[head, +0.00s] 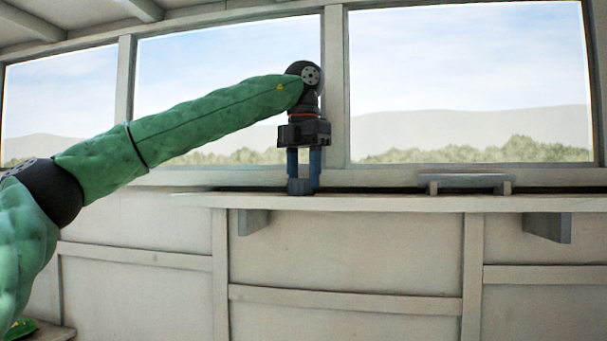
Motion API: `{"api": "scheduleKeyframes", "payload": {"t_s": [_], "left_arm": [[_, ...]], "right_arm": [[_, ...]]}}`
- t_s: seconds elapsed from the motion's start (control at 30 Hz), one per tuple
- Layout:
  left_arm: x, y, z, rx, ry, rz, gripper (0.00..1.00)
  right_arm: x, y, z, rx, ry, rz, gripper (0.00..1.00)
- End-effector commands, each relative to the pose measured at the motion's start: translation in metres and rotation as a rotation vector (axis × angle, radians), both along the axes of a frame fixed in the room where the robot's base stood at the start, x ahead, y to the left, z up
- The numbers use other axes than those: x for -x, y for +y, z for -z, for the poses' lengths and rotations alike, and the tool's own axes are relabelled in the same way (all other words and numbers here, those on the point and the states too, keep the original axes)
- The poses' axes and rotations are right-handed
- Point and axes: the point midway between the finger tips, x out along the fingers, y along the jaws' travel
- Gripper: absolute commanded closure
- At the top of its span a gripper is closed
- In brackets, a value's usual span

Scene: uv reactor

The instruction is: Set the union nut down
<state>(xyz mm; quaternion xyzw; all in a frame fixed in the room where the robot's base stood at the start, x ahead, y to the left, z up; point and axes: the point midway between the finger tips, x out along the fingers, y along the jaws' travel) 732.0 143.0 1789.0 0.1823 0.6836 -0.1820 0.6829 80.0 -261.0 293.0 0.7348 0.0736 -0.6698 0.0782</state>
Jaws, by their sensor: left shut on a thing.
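My left gripper (304,177) points straight down over the shelf (390,203) below the windows. Its two blue fingers are shut on a small dark blue-grey piece, which I take to be the union nut (299,187). The nut is low between the fingertips, at the height of the shelf top. I cannot tell whether it touches the shelf, and the fingers partly hide it. My right gripper is not in view.
A low grey stand or bracket (465,182) sits on the shelf to the right. The shelf between it and my gripper looks clear. Window posts (335,85) rise close behind my gripper.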

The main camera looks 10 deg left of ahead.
Motion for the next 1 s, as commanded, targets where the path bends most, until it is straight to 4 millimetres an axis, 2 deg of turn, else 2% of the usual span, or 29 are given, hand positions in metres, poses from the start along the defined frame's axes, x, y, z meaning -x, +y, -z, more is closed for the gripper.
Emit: {"api": "scheduleKeyframes", "payload": {"t_s": [0.1,0.13,0.23,0.67,1.0], "left_arm": [[0.000,0.000,0.003,0.000,0.000,0.000,0.80],[0.000,0.000,0.002,0.000,0.000,0.000,0.54],[0.000,0.000,0.002,0.000,0.000,0.000,0.36],[0.000,0.000,-0.004,0.000,-0.002,-0.001,0.36],[0.000,0.000,-0.035,-0.001,-0.003,-0.001,0.36]], "right_arm": [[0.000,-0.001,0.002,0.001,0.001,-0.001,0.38],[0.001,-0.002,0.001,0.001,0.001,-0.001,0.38],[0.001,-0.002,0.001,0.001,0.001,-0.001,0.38],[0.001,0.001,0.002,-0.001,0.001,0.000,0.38],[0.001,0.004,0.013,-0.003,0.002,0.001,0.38]]}}
